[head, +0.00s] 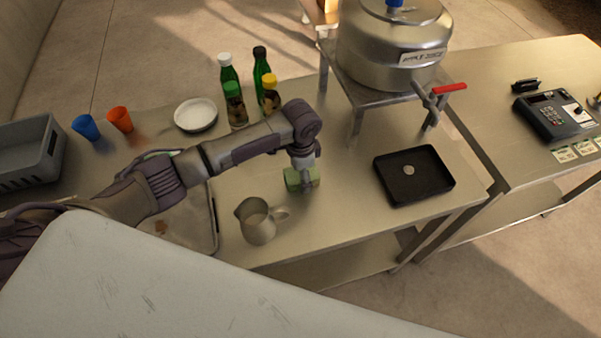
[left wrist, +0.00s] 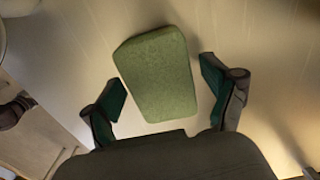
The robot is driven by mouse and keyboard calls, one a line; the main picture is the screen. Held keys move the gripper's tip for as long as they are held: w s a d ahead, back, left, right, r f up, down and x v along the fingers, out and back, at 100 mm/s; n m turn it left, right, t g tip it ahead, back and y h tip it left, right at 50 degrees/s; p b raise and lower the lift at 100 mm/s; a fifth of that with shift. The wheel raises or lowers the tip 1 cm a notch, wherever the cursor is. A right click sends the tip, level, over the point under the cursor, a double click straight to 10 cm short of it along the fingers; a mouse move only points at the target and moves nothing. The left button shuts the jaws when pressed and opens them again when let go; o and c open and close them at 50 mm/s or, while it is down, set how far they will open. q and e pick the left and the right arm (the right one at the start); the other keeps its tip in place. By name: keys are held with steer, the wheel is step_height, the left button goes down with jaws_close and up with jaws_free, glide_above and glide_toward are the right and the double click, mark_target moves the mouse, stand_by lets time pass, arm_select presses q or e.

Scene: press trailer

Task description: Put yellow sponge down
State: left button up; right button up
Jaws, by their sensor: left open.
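The sponge (head: 291,180) looks green rather than yellow and appears to rest on the steel table (head: 340,215), right of the metal pitcher. My left gripper (head: 304,184) is directly over it. In the left wrist view, the sponge (left wrist: 160,75) lies between the two spread fingers, with gaps on both sides. The left gripper is open and does not grip it. The sponge's underside is hidden. My right gripper is not in view.
The metal pitcher (head: 259,228) stands close left of the sponge. A black tray (head: 433,185) holding a small round disc is to the right. Bottles (head: 229,75), a white bowl (head: 196,115) and a large dispenser (head: 385,50) stand behind. Table between sponge and tray is clear.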

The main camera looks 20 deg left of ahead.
arm_select(q)
step_height(320, 180, up, 12)
steer(key=b, duration=0.2)
steer(key=shift+r, duration=0.15)
stand_by(0.5)
